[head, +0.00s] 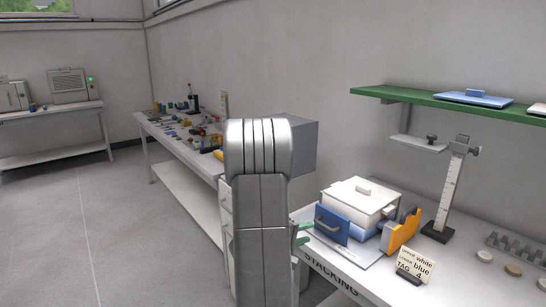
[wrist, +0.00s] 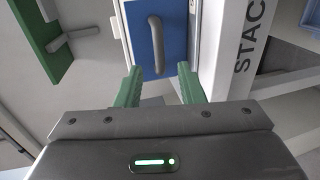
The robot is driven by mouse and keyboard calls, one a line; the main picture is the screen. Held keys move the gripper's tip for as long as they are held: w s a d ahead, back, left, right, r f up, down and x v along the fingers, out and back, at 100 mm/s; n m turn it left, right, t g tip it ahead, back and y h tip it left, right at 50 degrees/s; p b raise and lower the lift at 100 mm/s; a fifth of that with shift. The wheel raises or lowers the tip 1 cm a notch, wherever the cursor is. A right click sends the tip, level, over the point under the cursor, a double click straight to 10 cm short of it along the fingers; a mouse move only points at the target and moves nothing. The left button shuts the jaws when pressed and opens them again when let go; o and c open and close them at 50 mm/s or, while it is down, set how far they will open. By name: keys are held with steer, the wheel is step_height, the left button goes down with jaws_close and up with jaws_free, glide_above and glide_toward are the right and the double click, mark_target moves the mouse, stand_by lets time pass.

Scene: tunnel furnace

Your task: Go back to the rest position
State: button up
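My gripper (wrist: 160,70) shows in the wrist view with two green fingers spread apart and nothing seen gripped between them. A blue front panel with a grey bar handle (wrist: 156,45) lies just ahead of the fingertips; how far off it is, I cannot tell. In the head view my arm hides most of the gripper; green finger parts (head: 303,234) show at its right edge, left of the blue panel (head: 331,224). That panel is the front of a box with a white lid (head: 361,194) on the stacking table.
The stacking table (head: 350,278) also carries an orange stand (head: 402,232), a tag card (head: 415,264) and a height gauge (head: 450,195). A green shelf (head: 425,97) overhangs it. A green panel (wrist: 45,45) with a handle shows in the wrist view. Floor at left (head: 60,235) is clear.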

mark_target(323, 227)
steer(key=p+x, duration=0.1)
steer(key=x, duration=0.7)
steer(key=shift+r, duration=0.1)
